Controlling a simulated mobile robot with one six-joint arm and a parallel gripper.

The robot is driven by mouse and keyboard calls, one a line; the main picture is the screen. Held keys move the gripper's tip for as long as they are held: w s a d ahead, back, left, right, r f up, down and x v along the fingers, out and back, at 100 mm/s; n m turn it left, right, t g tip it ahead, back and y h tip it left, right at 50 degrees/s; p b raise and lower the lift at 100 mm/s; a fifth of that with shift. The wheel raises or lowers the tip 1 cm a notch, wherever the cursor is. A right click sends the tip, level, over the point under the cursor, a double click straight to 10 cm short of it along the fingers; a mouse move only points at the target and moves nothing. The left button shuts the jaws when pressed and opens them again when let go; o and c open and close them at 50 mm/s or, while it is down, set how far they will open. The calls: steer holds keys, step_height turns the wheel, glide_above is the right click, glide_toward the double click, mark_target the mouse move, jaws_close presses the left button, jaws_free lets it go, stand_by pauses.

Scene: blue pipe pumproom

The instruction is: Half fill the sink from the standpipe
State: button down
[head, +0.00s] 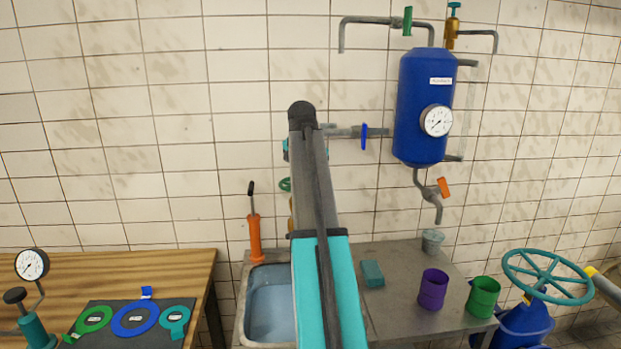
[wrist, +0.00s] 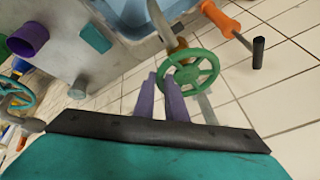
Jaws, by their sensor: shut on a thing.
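The sink (head: 270,310) is set in the metal counter at the lower middle of the head view, partly behind my arm. Its inside looks pale blue; I cannot tell the water level. A corner of it shows at the top of the wrist view (wrist: 128,12). A green handwheel (wrist: 205,72) is on the tiled wall, with a brass pipe (wrist: 160,28) beside it. Only the wheel's edge (head: 285,184) shows in the head view, left of my arm. My gripper (wrist: 164,80) has its purple fingers shut on the wheel's rim. In the head view my arm hides the gripper and most of the standpipe.
An orange hand pump (head: 255,238) stands left behind the sink. A teal block (head: 372,273), purple cup (head: 433,289) and green cup (head: 483,297) are on the counter right of my arm. A blue tank (head: 422,110) with pipes hangs above. A wooden table (head: 150,264) is at left.

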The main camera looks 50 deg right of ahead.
steer(key=shift+a+f+m+g, duration=0.1)
steer(key=shift+a+m+g, duration=0.25)
steer(key=shift+m, duration=0.45)
steer(key=shift+a, duration=0.1)
steer(key=c, duration=1.8)
jaws_free()
steer(key=shift+r, duration=0.2)
steer(key=b+v, duration=0.1)
steer(key=v, duration=0.3)
steer(key=b+v, duration=0.1)
steer(key=v, duration=0.4)
steer(key=b+v, duration=0.1)
steer(key=v, duration=0.3)
steer(key=shift+s+a+r, duration=0.1)
steer(key=shift+a, duration=0.25)
